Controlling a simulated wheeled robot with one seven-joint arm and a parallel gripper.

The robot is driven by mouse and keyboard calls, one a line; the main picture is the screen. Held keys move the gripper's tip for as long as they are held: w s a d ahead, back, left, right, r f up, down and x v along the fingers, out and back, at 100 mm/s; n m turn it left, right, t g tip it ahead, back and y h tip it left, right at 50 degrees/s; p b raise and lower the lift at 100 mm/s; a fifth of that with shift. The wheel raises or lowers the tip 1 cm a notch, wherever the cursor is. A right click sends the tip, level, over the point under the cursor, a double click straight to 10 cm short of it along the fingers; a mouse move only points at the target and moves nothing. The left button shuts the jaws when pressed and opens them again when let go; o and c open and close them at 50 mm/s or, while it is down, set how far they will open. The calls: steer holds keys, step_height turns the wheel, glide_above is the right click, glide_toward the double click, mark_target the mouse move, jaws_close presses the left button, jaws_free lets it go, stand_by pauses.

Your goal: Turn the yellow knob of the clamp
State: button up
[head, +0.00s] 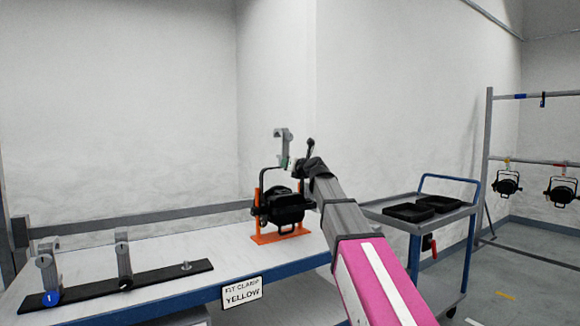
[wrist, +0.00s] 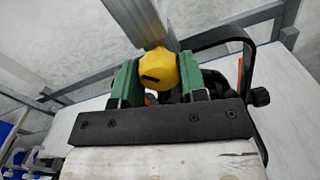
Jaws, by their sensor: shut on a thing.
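The yellow knob (wrist: 158,66) shows in the wrist view between the two green fingers of my gripper (wrist: 157,80). The fingers are shut on it from both sides. A dark slot marks its face. The grey clamp (head: 283,140) stands upright on top of the black yoke of the par can (head: 284,206), and its grey body (wrist: 137,20) rises behind the knob in the wrist view. In the head view my gripper (head: 297,164) is at the clamp's lower right, and the knob cannot be made out there.
The par can sits in an orange stand (head: 258,236) on a white bench (head: 150,275). Two more clamps (head: 123,262) (head: 47,270) stand on a black bar at left. A sign (head: 241,292) reads "FIT CLAMP YELLOW". A blue-railed cart (head: 375,210) with black trays stands at right.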

steer(key=m, duration=0.5)
steer(key=shift+f, duration=0.1)
stand_by(0.4)
steer(key=o, duration=0.9)
steer(key=v, duration=1.1)
